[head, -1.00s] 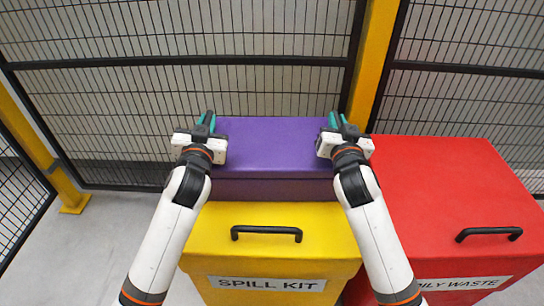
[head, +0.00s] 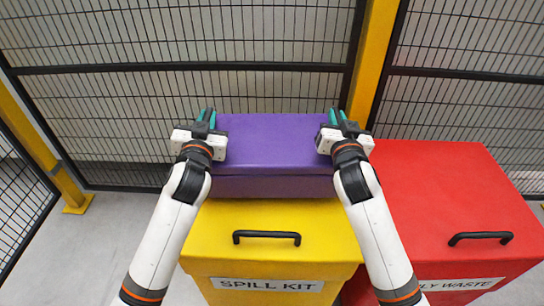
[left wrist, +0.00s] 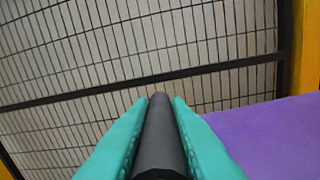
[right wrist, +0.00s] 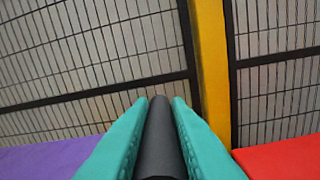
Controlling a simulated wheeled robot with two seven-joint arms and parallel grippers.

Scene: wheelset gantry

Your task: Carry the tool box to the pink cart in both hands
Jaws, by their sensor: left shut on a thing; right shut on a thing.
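The purple tool box (head: 268,145) is in the middle of the head view, above and behind the lid of the yellow spill kit bin; I cannot tell if it touches the lid. My left gripper (head: 206,116) is at its left end and my right gripper (head: 337,116) at its right end. In the left wrist view the teal fingers close on a dark grey bar (left wrist: 159,135), with the box (left wrist: 270,140) to the right. In the right wrist view the fingers close on a like bar (right wrist: 159,135), with the box (right wrist: 40,158) to the left. No pink cart shows.
The yellow spill kit bin (head: 270,260) stands in front of me, with a black lid handle (head: 267,238). A red oily waste bin (head: 440,190) stands to the right. A mesh fence (head: 180,100) with yellow posts (head: 377,50) closes the back. Grey floor (head: 100,240) is clear at left.

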